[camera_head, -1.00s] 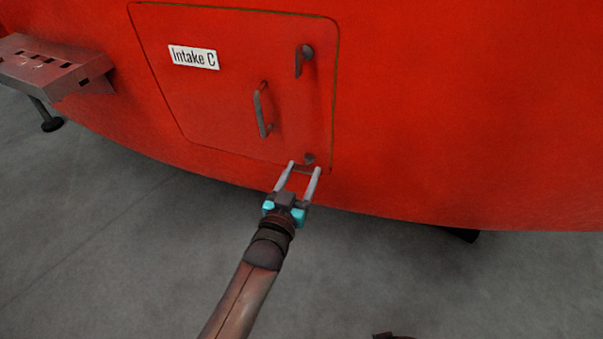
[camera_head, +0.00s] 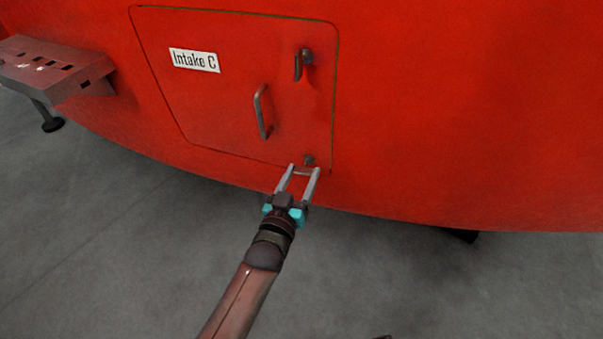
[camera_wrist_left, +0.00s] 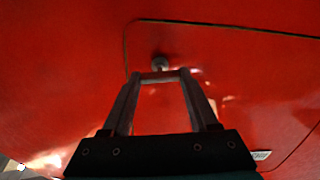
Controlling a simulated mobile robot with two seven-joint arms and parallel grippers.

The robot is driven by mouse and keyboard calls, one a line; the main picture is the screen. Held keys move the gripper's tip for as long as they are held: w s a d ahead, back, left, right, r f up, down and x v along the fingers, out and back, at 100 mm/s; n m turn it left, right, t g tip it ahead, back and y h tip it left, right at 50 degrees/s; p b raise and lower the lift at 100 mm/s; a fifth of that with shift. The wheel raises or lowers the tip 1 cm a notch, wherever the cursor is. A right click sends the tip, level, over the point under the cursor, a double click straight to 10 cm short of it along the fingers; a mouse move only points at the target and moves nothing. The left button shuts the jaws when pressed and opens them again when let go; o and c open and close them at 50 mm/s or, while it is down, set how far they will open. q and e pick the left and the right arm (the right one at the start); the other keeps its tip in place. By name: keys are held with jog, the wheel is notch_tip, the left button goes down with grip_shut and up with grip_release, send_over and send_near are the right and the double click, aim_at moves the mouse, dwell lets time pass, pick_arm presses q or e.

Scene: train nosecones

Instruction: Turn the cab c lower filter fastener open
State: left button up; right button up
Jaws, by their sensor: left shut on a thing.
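The Intake C filter panel (camera_head: 215,95) is a red hatch in the red nosecone, seen in the head view. Its lower fastener (camera_head: 309,160) is a small dark knob at the panel's lower right corner. My left gripper (camera_head: 305,169) reaches up to it from below, its two pale fingers on either side of the fastener's handle. In the left wrist view the fastener's round pivot (camera_wrist_left: 160,62) sits just beyond the fingertips, and the handle lies crosswise between them. The upper fastener (camera_head: 304,62) has its handle hanging down. My right gripper is not in view.
A curved grab handle (camera_head: 262,111) stands out from the panel's middle. A white "Intake C" label (camera_head: 194,60) is at its upper left. A slotted step (camera_head: 55,68) juts out at the left. Open grey floor (camera_head: 120,230) lies below the nosecone.

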pick_arm(q)
jog(key=n, duration=0.2)
jog(key=shift+n+p, duration=0.4)
jog(key=n, duration=0.2)
jog(key=shift+n, duration=0.3)
jog(key=n, duration=0.2)
jog(key=shift+n, duration=0.4)
jog(key=shift+n+b, duration=0.6)
jog(key=shift+n, duration=3.5)
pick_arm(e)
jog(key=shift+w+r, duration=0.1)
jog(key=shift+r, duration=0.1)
